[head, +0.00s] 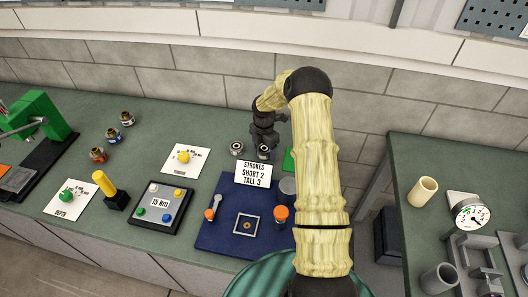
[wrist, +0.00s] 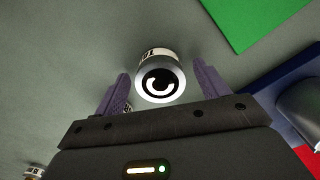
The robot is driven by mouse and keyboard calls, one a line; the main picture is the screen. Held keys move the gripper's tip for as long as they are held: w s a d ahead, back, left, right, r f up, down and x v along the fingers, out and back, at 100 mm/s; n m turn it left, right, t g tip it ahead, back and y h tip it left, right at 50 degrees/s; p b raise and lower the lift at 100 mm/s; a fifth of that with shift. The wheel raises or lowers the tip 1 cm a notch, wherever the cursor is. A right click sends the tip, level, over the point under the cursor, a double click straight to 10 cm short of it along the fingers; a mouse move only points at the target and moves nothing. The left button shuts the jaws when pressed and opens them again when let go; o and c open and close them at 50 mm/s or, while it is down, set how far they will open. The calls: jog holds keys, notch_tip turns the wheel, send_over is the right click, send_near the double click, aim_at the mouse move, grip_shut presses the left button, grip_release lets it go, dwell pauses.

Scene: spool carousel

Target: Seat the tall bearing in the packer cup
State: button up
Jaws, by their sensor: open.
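A silver round bearing with a dark ring on top (wrist: 159,82) sits between the fingers of my gripper (wrist: 161,88) in the wrist view. A white label with partly readable letters shows on its far side. The fingers are apart, one on each side, with no clear grip on it. In the head view my gripper (head: 263,146) is low over the bench behind the sign, and that bearing (head: 263,153) is partly hidden under it. Another similar bearing (head: 237,148) stands to its left. A grey cup (head: 288,186) on the blue mat may be the packer cup.
A sign (head: 253,174) reads "STROKES SHORT 2 TALL 3". The blue mat (head: 215,236) holds a square frame (head: 247,224) and orange-topped items. A green patch (wrist: 262,18) lies nearby. Several small parts (head: 127,119) stand at left; a gauge (head: 470,217) is on the right bench.

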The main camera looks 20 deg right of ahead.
aim_at(264, 148)
jog(key=c, duration=1.3)
jog(key=shift+c, duration=0.2)
jog(key=shift+r, duration=0.1)
notch_tip(264, 148, up, 10)
jog(key=b, duration=0.3)
